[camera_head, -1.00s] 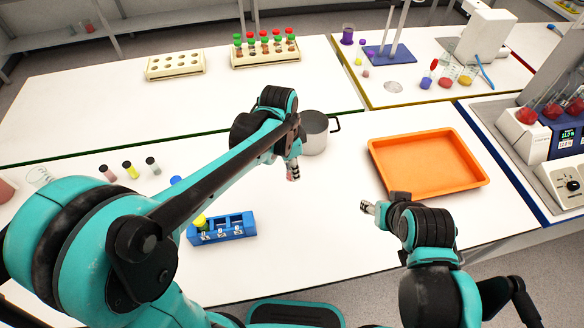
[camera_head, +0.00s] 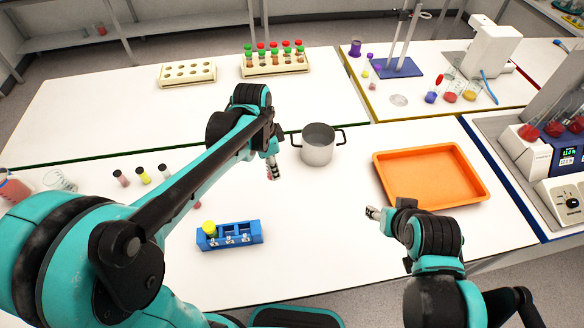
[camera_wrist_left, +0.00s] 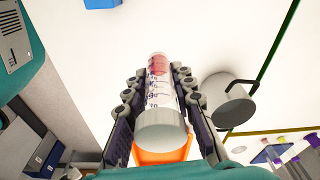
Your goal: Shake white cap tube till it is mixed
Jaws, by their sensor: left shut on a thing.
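The white cap tube (camera_wrist_left: 158,102) is a clear tube with dark markings, red liquid at its far end and a pale cap (camera_wrist_left: 162,131) nearest the camera. My left gripper (camera_wrist_left: 160,85) is shut on it, one finger on each side. In the head view my left gripper (camera_head: 271,168) hangs above the white table, left of the pot, and the tube is barely visible there. My right gripper (camera_head: 372,213) is in front of the orange tray; whether its fingers are open cannot be told.
A metal pot (camera_head: 318,150) stands near an orange tray (camera_head: 478,187). A blue rack (camera_head: 243,241) holds a yellow-capped tube (camera_head: 209,227). Several small tubes (camera_head: 144,176) stand at left. Pale racks (camera_head: 188,75) are on the far table. The table between pot and blue rack is clear.

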